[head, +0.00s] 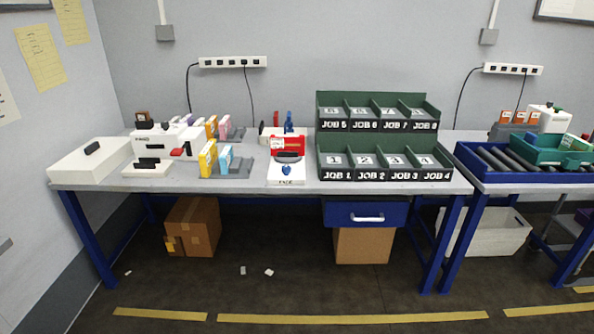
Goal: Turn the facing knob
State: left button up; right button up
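The blue knob (286,170) sits on the sloped front of a small white panel (286,180) at the front edge of the bench. Dark lettering that appears to read "FACE" is printed below the knob. A red unit (287,146) with a dark bar stands right behind the panel. The knob is small in the head view, so its exact angle is hard to tell. Neither of my grippers nor my arms show in the head view.
A green bin rack (378,140) labelled JOB stands right of the panel. Colored cartridges (212,158) and white boxes (91,160) stand left of it. The bench (230,183) has a blue drawer (365,214) below.

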aim_at(286, 170)
jog(key=z, duration=0.7)
jog(key=i, duration=0.8)
jog(key=z, duration=0.95)
jog(key=i, duration=1.35)
jog(key=u, duration=0.65)
jog(key=i, duration=0.75)
jog(key=u, duration=0.9)
